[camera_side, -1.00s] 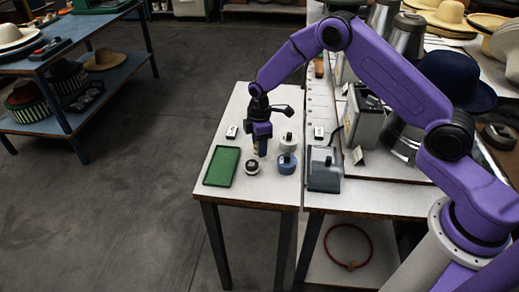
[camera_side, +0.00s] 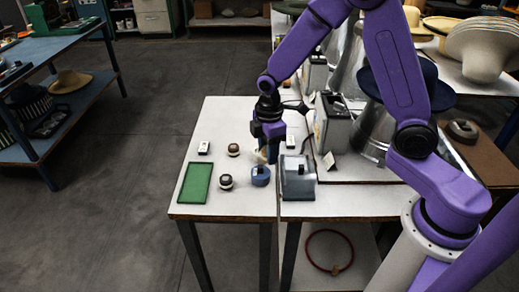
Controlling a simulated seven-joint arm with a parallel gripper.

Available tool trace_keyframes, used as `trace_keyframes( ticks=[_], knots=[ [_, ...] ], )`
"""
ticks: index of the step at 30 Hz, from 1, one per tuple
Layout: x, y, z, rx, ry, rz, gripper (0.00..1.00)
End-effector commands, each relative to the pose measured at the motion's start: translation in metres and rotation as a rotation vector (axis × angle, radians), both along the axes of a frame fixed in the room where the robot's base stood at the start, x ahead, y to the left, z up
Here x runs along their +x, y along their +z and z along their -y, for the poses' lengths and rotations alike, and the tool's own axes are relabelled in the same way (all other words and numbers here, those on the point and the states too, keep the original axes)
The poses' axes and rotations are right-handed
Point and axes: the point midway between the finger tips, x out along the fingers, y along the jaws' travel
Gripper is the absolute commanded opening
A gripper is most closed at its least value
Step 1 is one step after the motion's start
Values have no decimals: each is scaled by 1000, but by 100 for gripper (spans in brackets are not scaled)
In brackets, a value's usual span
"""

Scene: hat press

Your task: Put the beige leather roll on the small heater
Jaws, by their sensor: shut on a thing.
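My gripper (camera_side: 267,148) points down over the white table, right of its middle. It is shut on a pale beige piece (camera_side: 259,156), which looks like the beige leather roll. A blue roll-like piece (camera_side: 260,177) with a dark knob stands just in front. A grey box (camera_side: 298,180) with a dark top handle stands to the right, on the adjoining surface; it may be the small heater, but I cannot tell for certain.
A green tray (camera_side: 196,184) lies at the left of the table. A brown-topped round piece (camera_side: 234,150), another round piece (camera_side: 226,182) and small white blocks (camera_side: 204,148) (camera_side: 291,142) stand around. A taller grey box (camera_side: 332,125) stands behind right. The front table strip is clear.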

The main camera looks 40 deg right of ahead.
Motion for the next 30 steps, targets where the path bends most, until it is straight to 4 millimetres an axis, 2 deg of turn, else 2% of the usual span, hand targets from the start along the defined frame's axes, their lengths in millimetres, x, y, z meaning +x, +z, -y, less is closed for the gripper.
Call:
trace_keyframes(
  ticks=[5, 8, 21, 25, 30],
  knots=[
    [-7, 3, 7, 1, -77, 1, 14],
    [-11, 4, 16, 1, -205, 1, 14],
    [-38, 8, 65, 0, -998, 1, 14],
    [-43, 9, 73, 1, -1145, 2, 14],
    [-47, 9, 78, -1, -1235, 0, 14]
  ],
)
